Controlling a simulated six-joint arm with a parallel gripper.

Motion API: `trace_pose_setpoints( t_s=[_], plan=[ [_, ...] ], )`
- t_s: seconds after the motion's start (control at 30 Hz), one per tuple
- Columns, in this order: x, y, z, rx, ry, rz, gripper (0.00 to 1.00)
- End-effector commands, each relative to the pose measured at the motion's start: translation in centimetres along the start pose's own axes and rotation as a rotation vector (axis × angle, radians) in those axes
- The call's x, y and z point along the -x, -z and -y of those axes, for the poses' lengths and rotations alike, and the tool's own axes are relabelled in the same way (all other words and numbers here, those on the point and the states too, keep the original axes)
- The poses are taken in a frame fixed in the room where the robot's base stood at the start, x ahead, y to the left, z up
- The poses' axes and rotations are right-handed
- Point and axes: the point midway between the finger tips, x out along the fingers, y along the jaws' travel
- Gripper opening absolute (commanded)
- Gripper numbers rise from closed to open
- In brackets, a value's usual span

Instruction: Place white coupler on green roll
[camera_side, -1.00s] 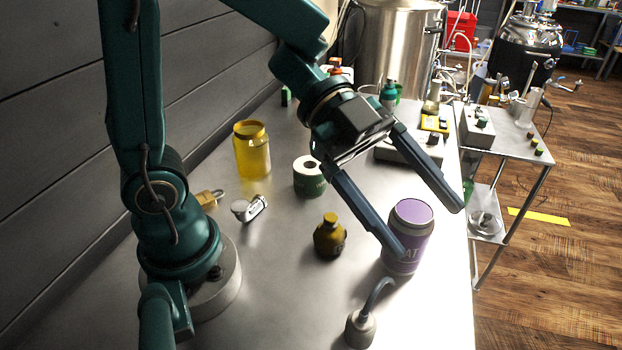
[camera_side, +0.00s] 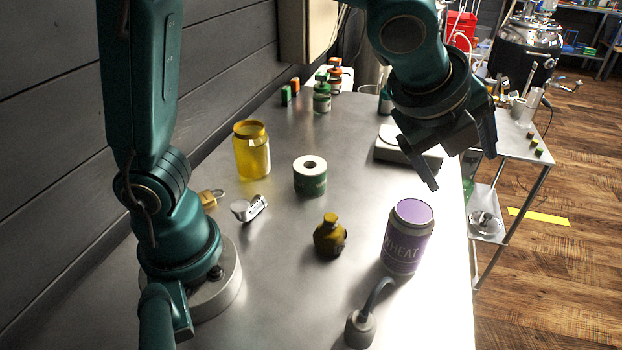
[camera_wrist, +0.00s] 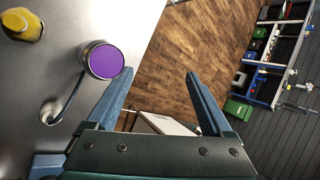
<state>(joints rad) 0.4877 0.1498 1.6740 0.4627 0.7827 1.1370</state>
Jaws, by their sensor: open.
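The white coupler (camera_side: 249,208) lies on its side on the steel table in the side view, near my arm's base. The green roll (camera_side: 310,178) stands upright to the right of and behind it, with a white top and a dark centre hole. The two are apart. My gripper (camera_side: 461,167) is at the table's right edge, above and behind the purple-lidded jar, far from both. Its fingers are spread with nothing between them, and the wrist view shows the open gripper (camera_wrist: 160,78) too. Neither the coupler nor the roll shows in the wrist view.
The purple-lidded jar (camera_side: 404,243) stands near the right edge, with a mustard bottle (camera_side: 329,236) left of it and a grey corded object (camera_side: 360,328) in front. A yellow jar (camera_side: 252,152) and a brass padlock (camera_side: 211,198) are at left. A scale (camera_side: 393,150) sits behind.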

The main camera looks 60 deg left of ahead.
Motion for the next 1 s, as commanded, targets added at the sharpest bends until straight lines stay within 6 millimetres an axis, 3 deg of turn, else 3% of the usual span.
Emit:
trace_pose_setpoints(
  t_s=[0.2, 0.6, 1.0],
  plan=[
    [2.9, 3.8, -4.8, -0.224, -0.269, -0.122, 0.85],
    [9.1, 8.2, -10.6, -0.562, -0.551, -0.409, 0.85],
    [3.1, 9.5, -14.8, -0.55, -0.552, -0.396, 0.85]
  ],
)
